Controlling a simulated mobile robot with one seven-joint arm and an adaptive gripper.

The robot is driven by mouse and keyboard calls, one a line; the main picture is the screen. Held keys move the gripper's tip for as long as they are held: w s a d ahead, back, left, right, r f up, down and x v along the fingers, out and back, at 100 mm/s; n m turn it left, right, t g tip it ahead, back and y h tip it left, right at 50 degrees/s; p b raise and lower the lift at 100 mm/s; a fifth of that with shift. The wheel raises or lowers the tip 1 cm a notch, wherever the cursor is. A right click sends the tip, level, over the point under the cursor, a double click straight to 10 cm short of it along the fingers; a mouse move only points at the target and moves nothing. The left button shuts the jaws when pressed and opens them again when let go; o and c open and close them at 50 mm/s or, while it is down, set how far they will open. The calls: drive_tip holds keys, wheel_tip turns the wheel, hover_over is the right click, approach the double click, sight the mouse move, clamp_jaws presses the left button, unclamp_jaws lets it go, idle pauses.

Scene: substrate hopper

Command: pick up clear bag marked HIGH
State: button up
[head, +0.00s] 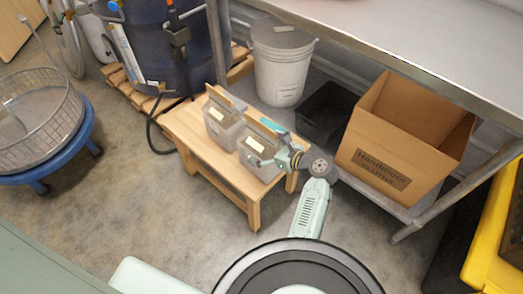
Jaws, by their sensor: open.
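Two clear, greyish bags stand upright side by side on a small wooden bench, each with a pale label. The left bag (222,128) and the right bag (262,168) both have a brown strip along the top. The label writing is too small to read, so I cannot tell which is marked HIGH. My gripper (264,161) is open, at the right bag's upper right side, and partly covers that bag. I cannot tell whether it touches the bag.
The wooden bench (196,150) stands on concrete floor. Behind it are a white bucket (279,68) and a blue drum (150,50) on a pallet. A black bin (318,118) and an open cardboard box (385,165) sit beneath a metal table (420,45).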

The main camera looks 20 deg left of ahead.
drive_tip(key=shift+c, duration=0.4)
drive_tip(key=shift+s, duration=0.1)
drive_tip(key=c, duration=1.6)
drive_tip(key=shift+r, duration=0.1)
drive_tip(key=shift+c, duration=0.6)
